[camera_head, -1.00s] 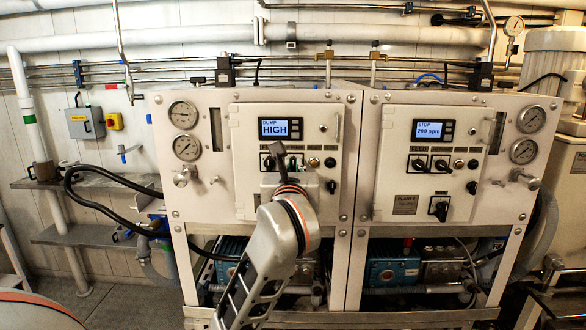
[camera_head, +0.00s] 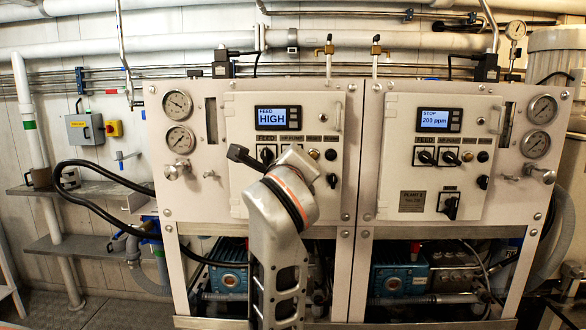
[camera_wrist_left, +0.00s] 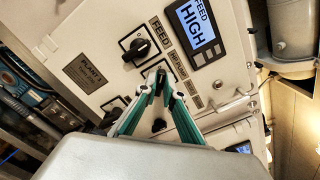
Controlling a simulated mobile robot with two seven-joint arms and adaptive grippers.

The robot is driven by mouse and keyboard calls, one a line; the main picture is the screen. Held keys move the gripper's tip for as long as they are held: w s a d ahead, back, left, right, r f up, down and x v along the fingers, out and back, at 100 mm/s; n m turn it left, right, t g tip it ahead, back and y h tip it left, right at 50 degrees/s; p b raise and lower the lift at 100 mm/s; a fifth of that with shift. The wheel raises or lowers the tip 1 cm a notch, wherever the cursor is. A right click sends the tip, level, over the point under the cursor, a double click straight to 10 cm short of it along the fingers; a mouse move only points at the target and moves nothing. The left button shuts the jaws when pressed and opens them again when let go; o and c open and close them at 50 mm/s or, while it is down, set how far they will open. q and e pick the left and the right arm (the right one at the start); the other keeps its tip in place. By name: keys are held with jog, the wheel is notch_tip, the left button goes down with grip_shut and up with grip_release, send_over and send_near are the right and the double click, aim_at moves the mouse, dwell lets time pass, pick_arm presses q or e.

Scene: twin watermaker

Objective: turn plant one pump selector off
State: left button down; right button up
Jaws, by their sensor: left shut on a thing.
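The plant one panel (camera_head: 238,120) is the left cabinet face in the head view. Its display (camera_head: 279,118) reads FEED HIGH. The feed selector (camera_head: 267,154) has a black knob, which also shows in the left wrist view (camera_wrist_left: 139,47) beside the FEED label. The pump selector sits beside it under the HP PUMP label (camera_wrist_left: 181,69), mostly hidden by my fingertips. My left gripper (camera_wrist_left: 158,80) has its green-sided fingers closed together on the pump selector knob. In the head view my wrist hides the fingers. My right gripper is in neither view.
The plant two panel (camera_head: 398,130) stands to the right, with its display (camera_head: 433,120) reading STOP 200 ppm. Pressure gauges (camera_head: 178,104) flank the panels. Black hoses (camera_head: 100,170) hang at the left. A blue pump (camera_head: 229,279) sits below.

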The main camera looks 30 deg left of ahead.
pick_arm(q)
jog(key=shift+n+b, duration=0.75)
jog(key=shift+n, duration=0.45)
jog(key=c, duration=2.2)
grip_release()
jog(key=shift+w, duration=0.1)
jog(key=shift+o, duration=0.2)
